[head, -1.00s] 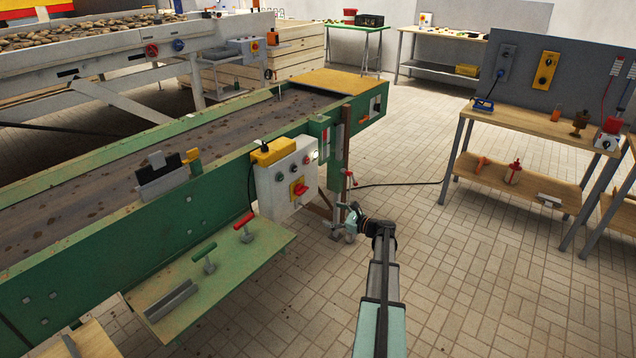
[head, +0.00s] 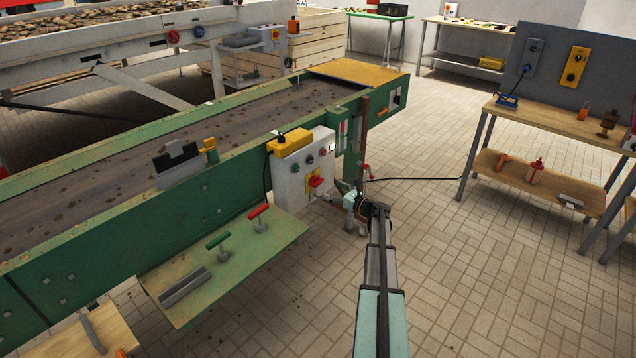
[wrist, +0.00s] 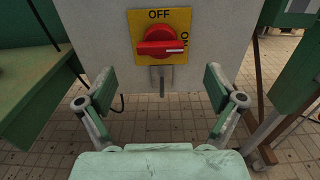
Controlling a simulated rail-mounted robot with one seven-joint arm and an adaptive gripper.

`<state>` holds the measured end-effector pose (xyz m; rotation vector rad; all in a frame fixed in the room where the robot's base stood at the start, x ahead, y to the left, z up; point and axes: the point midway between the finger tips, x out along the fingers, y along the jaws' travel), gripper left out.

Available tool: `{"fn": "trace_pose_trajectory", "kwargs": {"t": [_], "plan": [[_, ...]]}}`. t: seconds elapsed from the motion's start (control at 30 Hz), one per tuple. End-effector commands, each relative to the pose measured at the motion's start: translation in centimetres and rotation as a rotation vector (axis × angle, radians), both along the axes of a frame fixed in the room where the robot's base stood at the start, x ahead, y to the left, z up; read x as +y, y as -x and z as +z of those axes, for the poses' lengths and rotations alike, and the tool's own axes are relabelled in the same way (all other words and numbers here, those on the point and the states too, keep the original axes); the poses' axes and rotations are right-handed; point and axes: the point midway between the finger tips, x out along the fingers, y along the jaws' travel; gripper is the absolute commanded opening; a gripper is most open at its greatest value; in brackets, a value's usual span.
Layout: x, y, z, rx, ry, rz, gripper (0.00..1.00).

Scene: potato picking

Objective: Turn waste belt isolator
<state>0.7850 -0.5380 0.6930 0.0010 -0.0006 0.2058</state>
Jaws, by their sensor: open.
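The waste belt isolator is a red rotary handle (wrist: 162,43) on a yellow plate (wrist: 177,72), on the front of a pale control box (head: 290,192). In the wrist view, OFF is printed at the top and ON at the right. The handle lies level, its white mark at the right end, toward ON. In the head view, the red handle (head: 316,181) is small. My gripper (wrist: 160,88) is open and empty, its fingers apart below the handle and clear of it. In the head view, my gripper (head: 350,200) is right of the box, partly hidden by my wrist.
The box hangs on the green conveyor's side (head: 125,238). A green shelf (head: 228,265) with red and green handled tools juts out at the left. A post (head: 363,140) and a red-handled part stand close right of the box. Open tiled floor (head: 460,270) lies at right.

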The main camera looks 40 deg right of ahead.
Motion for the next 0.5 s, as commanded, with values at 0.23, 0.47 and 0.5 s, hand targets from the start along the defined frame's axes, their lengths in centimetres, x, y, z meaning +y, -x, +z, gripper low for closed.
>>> {"fn": "trace_pose_trajectory", "kwargs": {"t": [0.23, 0.47, 0.5], "plan": [[0.9, -4.8, 0.0, 0.001, 0.001, 0.001, 0.93], [1.4, -7.3, 0.0, 0.000, 0.001, 0.000, 0.93], [1.5, -7.5, 0.0, 0.000, 0.001, -0.001, 0.93]]}}
